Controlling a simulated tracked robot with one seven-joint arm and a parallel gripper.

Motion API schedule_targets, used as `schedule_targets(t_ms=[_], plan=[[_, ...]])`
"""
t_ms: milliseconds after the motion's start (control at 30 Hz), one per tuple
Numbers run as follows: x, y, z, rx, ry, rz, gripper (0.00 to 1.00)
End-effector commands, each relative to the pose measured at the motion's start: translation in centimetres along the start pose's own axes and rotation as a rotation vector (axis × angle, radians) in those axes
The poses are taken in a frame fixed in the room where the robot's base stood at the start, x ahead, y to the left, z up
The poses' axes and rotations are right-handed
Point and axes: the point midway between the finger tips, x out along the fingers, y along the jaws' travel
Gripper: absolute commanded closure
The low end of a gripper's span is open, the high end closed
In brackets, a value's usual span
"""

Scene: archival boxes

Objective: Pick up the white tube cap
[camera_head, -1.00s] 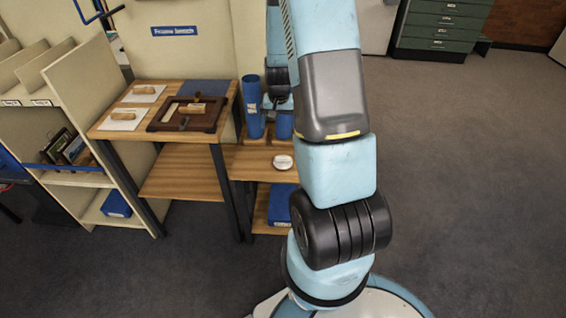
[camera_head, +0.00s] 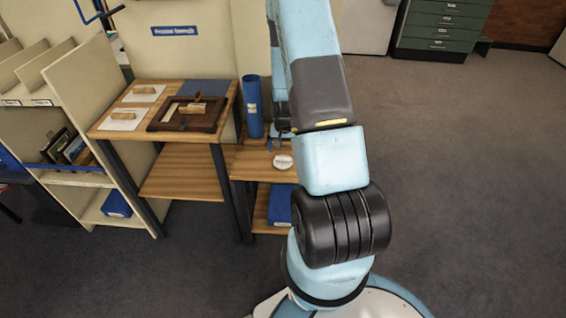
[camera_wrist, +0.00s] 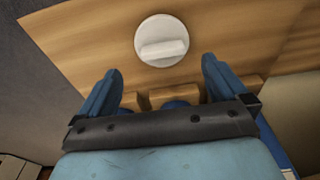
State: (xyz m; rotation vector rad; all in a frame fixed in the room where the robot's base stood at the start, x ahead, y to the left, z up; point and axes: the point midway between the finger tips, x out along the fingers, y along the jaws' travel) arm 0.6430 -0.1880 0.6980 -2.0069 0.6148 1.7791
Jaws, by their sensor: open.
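The white tube cap (camera_head: 283,161) is a round disc lying on the low wooden shelf. In the wrist view the white tube cap (camera_wrist: 162,28) has a raised bar across its face. My gripper (camera_wrist: 160,66) is open and empty, its two blue fingers spread wide. The cap lies just beyond the fingertips, roughly centred between them, with no contact visible. In the head view my gripper (camera_head: 280,138) is low over the shelf, just behind the cap; my arm partly hides it.
A tall blue tube (camera_head: 253,106) stands left of my gripper. The higher wooden table (camera_head: 150,131) at left holds a dark framed tray (camera_head: 187,126). A blue box (camera_head: 280,204) sits under the low shelf (camera_head: 250,165). Wooden blocks (camera_wrist: 160,97) show between my fingers. Open floor lies at right.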

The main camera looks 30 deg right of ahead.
Motion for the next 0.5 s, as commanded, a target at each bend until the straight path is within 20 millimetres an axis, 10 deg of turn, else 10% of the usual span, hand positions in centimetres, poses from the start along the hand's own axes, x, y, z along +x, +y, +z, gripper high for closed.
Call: schedule_targets(t_ms=[500], plan=[[4.2,-0.4,0.5,0.001,-0.002,0.0,0.0]])
